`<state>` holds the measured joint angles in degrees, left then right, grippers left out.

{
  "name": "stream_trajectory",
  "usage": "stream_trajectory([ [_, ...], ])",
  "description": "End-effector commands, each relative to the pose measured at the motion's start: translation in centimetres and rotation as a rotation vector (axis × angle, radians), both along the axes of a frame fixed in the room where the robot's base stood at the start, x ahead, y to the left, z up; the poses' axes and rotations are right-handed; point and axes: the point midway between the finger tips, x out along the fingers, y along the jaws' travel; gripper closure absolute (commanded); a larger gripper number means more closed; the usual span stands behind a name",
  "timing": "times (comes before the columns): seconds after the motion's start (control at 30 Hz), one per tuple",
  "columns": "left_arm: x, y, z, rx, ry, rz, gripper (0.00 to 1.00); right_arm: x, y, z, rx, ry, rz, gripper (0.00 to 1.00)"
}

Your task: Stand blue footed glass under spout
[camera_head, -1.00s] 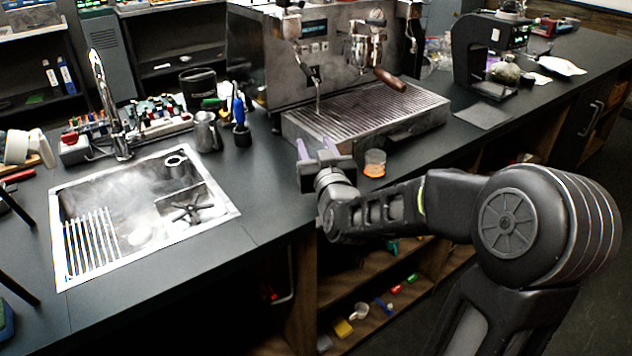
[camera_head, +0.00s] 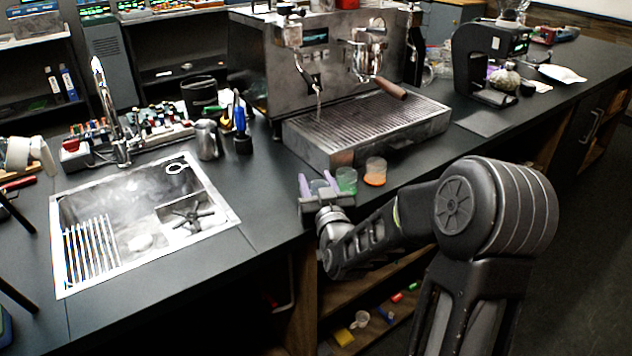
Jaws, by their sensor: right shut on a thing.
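My right gripper (camera_head: 318,187) is near the counter's front edge, in front of the brewer. It is shut on a small pale bluish-purple thing between its fingers. The jaws cover most of it, so I cannot make out a bowl or foot, or tell surely that it is the blue footed glass. The steel brewer (camera_head: 300,65) stands behind, with a thin spout (camera_head: 318,88) above the left part of its ribbed drip tray (camera_head: 368,118). The gripper is in front of the tray, apart from the spout.
A green cup (camera_head: 347,181) stands close right of the gripper, with an orange-filled cup (camera_head: 375,172) beside it. A brown portafilter handle (camera_head: 390,88) juts over the tray. A steel pitcher (camera_head: 207,139) and a sink (camera_head: 140,215) are left. The tray top is clear.

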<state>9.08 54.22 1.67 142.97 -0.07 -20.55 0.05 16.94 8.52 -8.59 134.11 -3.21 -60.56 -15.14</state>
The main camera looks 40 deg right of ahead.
Motion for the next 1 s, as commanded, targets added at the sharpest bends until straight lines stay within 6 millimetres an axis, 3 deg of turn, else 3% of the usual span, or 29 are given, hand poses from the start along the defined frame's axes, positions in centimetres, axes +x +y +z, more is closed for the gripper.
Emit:
stream_trajectory([
  [0.23, -0.01, 0.01, -0.5, 0.0, 0.0, 0.0, 0.35, 0.01, 0.0, -0.3, -0.001, -0.002, 0.0, 0.99],
  [0.27, -0.01, 0.01, -0.47, 0.0, 0.0, 0.0, 0.35, 0.01, -0.01, -0.27, 0.0, -0.001, 0.0, 0.56],
  [0.5, -0.01, 0.01, -0.34, 0.0, 0.0, 0.0, 0.35, 0.01, -0.01, -0.16, 0.0, -0.001, 0.0, 0.36],
  [0.9, 0.0, 0.0, 0.29, 0.0, 0.0, 0.0, 0.35, 0.01, 0.0, 0.32, 0.0, 0.0, 0.0, 0.35],
  [1.0, 0.02, 0.0, -0.37, 0.0, 0.0, 0.0, 0.35, 0.23, -0.1, -0.04, -0.001, -0.002, 0.001, 0.35],
])
